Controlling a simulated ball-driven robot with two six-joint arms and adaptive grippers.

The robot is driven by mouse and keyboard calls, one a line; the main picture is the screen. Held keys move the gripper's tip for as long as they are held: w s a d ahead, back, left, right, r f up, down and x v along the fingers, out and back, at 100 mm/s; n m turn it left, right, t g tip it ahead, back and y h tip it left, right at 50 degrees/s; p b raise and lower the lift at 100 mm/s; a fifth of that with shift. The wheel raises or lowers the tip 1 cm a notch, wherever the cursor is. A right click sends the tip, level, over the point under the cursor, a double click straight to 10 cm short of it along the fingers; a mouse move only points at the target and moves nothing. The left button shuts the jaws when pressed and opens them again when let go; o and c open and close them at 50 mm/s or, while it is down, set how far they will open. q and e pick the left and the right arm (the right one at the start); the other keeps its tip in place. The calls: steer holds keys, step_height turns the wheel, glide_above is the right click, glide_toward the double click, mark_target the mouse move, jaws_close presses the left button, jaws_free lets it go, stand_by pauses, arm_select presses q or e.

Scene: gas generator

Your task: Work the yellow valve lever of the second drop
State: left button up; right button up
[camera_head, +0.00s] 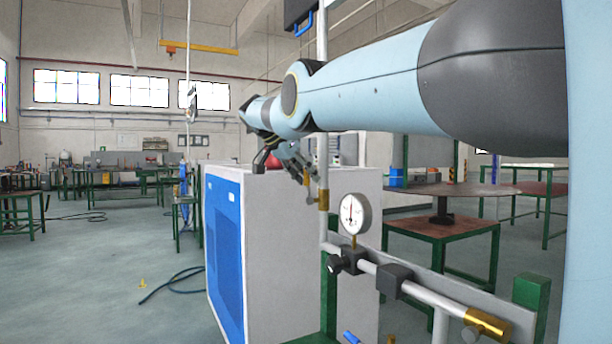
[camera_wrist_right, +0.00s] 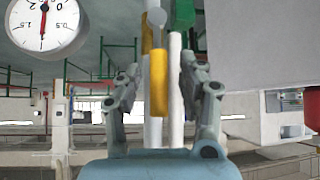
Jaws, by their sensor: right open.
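The yellow valve lever (camera_head: 306,178) stands upright beside the vertical pipe (camera_head: 322,110), by a brass fitting (camera_head: 323,200). My right gripper (camera_head: 302,168) reaches it from above in the head view; its fingers partly cover that area. In the right wrist view the lever (camera_wrist_right: 158,85) appears as a yellow bar between the two spread fingers of my right gripper (camera_wrist_right: 168,85). Gaps show on both sides of it. A pale round knob (camera_wrist_right: 156,17) shows at its far end. I cannot tell from the head view whether a finger touches the lever. My left gripper is out of view.
A pressure gauge (camera_head: 355,213) stands right of the pipe, above a horizontal pipe (camera_head: 425,294) with another brass fitting (camera_head: 487,323). A large white and blue cabinet (camera_head: 270,240) stands just behind the lever. Green-framed tables (camera_head: 440,225) stand at right. Open floor (camera_head: 105,250) lies at left.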

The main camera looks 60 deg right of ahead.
steer(key=shift+r, duration=0.1)
steer(key=v, duration=1.1)
steer(key=shift+a+r, duration=0.25)
steer(key=shift+a, duration=0.1)
steer(key=shift+w, duration=0.2)
